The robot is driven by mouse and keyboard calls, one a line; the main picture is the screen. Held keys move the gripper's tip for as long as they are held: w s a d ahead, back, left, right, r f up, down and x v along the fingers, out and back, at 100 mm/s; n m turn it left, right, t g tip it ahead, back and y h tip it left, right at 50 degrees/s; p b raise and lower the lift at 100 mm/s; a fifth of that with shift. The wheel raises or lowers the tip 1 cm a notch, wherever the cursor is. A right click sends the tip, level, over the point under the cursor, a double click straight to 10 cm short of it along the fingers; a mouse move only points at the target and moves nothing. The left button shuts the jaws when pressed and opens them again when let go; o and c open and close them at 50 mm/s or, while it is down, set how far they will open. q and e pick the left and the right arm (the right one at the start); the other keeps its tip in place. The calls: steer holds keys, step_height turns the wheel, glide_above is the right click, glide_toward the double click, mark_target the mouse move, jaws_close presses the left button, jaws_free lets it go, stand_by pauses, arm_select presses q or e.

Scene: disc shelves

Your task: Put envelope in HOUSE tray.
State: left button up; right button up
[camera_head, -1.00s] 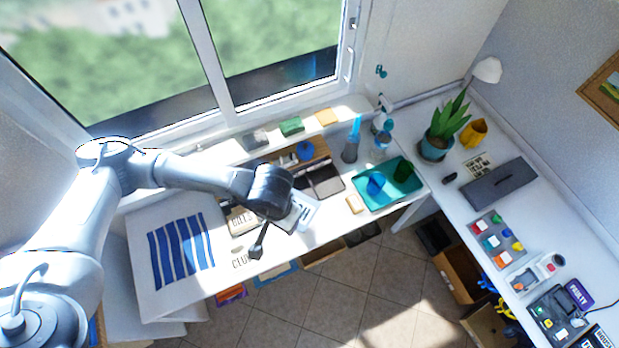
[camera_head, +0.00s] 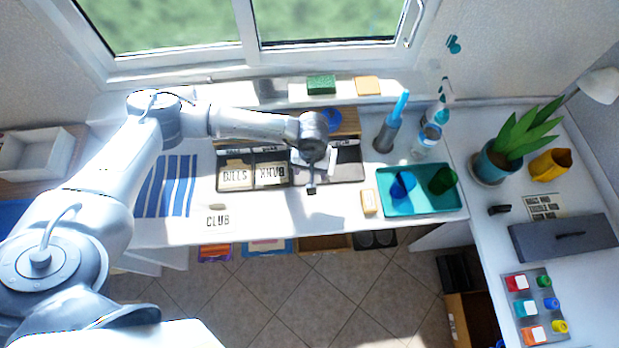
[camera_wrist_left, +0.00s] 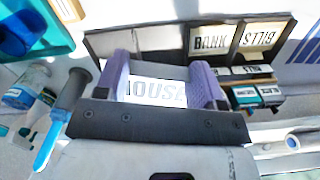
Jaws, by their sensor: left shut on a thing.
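My left gripper (camera_head: 314,160) is shut on a white envelope (camera_head: 327,163) above the dark tray row (camera_head: 350,171) on the window-side desk. In the left wrist view the purple fingers (camera_wrist_left: 163,86) grip the envelope (camera_wrist_left: 155,93) at both sides, and its face reads HOUSE with the ends partly covered. The tray row (camera_wrist_left: 150,37) lies beyond it. Two compartments hold cards reading BANK (camera_head: 270,173) and BILLS (camera_head: 235,176). A dark compartment at the right looks empty; the one under the gripper is partly hidden. I cannot read which compartment is labelled HOUSE.
A CLUB envelope (camera_head: 218,222) lies near the desk's front edge. A teal tray (camera_head: 420,202) with cups, a yellowish block (camera_head: 369,202), a blue-topped dark holder (camera_head: 387,135) and a spray bottle (camera_head: 427,140) stand to the right. A striped cloth (camera_head: 168,187) lies left.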

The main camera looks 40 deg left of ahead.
arm_select(q)
steer(key=shift+w+a+f+n+b, duration=0.55)
steer(key=shift+w+a+f+b, duration=0.35)
steer(key=shift+f+b, duration=2)
steer(key=shift+w+a+f+n+b, duration=0.65)
steer(key=shift+f+b, duration=1)
steer(key=shift+f, duration=2.45)
steer(key=shift+w+a+f+n+b, duration=0.4)
steer(key=shift+w+a+f+b, duration=0.65)
steer(key=shift+f+b, duration=1.85)
steer(key=shift+d+f+p, duration=0.1)
steer(key=shift+f+p, duration=0.5)
steer(key=shift+p, duration=0.1)
steer(key=shift+f, duration=0.1)
steer(key=shift+f+b, duration=0.4)
steer(key=shift+b, duration=0.05)
steer(key=shift+f, duration=0.3)
